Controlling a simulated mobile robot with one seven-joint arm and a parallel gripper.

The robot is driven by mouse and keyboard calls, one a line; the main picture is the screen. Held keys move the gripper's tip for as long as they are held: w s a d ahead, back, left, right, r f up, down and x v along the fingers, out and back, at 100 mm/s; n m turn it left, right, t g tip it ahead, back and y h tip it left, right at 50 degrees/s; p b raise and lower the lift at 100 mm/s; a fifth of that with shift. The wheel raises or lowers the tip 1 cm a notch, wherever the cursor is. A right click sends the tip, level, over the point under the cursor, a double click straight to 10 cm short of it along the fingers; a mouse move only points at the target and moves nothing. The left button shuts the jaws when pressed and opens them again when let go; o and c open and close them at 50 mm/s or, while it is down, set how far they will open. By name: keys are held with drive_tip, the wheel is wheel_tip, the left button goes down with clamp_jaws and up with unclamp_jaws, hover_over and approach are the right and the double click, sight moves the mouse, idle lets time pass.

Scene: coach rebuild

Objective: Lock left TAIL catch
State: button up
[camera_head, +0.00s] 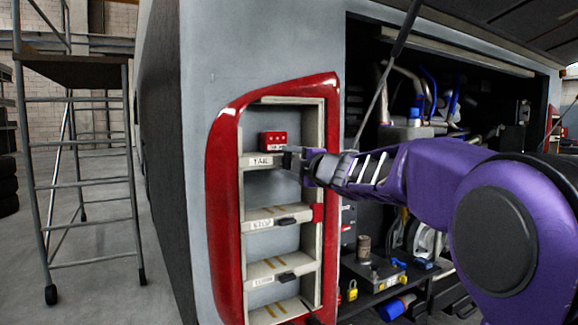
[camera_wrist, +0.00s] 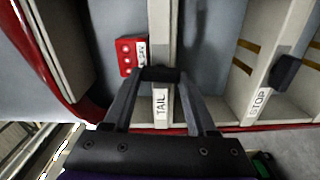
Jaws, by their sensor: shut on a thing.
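The red lamp housing (camera_head: 222,170) is an upright frame on the coach's grey rear wall, divided by pale crossbars. The crossbar labelled TAIL (camera_head: 258,161) is the upper one; its label also shows in the wrist view (camera_wrist: 160,104). My gripper (camera_head: 294,158) is at the right end of this bar. In the wrist view, my gripper's two fingers (camera_wrist: 158,80) close on the black TAIL catch (camera_wrist: 160,73), just beside the label. The fingers hide most of the catch in the head view. A red block (camera_head: 273,141) with pale dots sits above the bar, left of my fingers in the wrist view.
Below are the STOP crossbar with its black catch (camera_head: 288,221) and a lower crossbar with another black catch (camera_head: 287,276). The open engine bay (camera_head: 430,110) lies right, with a thin strut (camera_head: 377,95) near my arm. A wheeled ladder (camera_head: 80,150) stands left.

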drive_tip(key=shift+n, duration=0.6)
drive_tip(key=o, duration=1.4)
drive_tip(key=shift+c, duration=0.2)
drive_tip(key=shift+s, duration=0.1)
